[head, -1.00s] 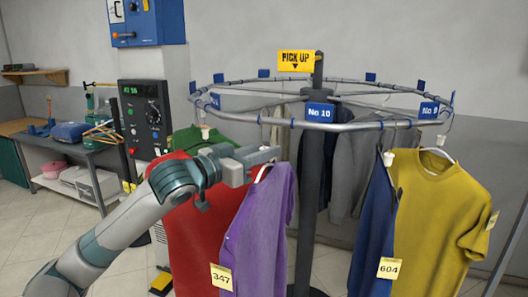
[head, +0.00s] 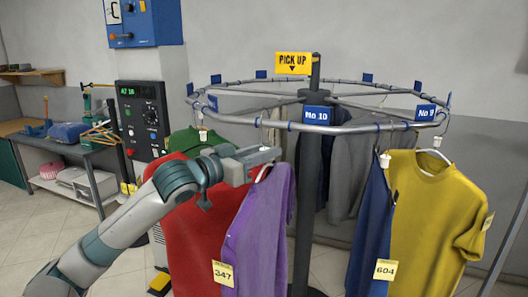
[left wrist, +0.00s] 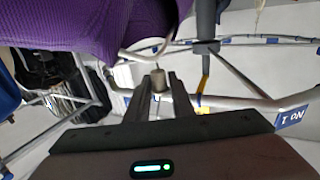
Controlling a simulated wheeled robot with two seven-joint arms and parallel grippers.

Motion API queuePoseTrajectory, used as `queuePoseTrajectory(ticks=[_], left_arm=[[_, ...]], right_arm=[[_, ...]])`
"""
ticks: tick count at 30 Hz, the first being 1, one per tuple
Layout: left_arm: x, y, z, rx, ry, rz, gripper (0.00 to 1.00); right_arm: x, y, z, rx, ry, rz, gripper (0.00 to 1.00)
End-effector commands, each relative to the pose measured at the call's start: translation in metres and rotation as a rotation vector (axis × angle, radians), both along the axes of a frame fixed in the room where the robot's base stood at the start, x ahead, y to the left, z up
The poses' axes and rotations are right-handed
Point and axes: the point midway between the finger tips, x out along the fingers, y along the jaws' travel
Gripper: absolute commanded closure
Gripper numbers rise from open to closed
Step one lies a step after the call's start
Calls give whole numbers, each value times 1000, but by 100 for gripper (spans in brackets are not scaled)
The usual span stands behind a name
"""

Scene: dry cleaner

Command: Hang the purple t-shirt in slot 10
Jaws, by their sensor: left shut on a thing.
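The purple t-shirt (head: 260,232) hangs from a light hanger, with a yellow tag 347 (head: 223,273) at its lower left. My left gripper (head: 268,156) is shut on the hanger's top, just below the rack's front rail. The left wrist view shows the gripper's fingers (left wrist: 158,84) closed on a small pale piece at the hanger neck, with the purple cloth (left wrist: 95,25) at upper left. I cannot tell whether the hook touches the rail. My right gripper is out of view.
A red garment (head: 188,215) hangs close behind the purple t-shirt, with a green one (head: 190,140) beyond. The rack's post (head: 306,215) stands between.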

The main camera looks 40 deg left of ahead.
Motion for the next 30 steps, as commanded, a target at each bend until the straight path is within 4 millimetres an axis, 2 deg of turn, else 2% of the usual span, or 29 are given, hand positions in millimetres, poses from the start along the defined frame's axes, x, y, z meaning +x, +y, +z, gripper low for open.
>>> queuePoseTrajectory(ticks=[11, 30], left_arm=[[1, 1, 1, 0, -1, 1, 100], [21, 6, 2, 0, -1, 1, 100]], right_arm=[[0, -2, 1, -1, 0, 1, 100], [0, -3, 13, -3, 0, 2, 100]])
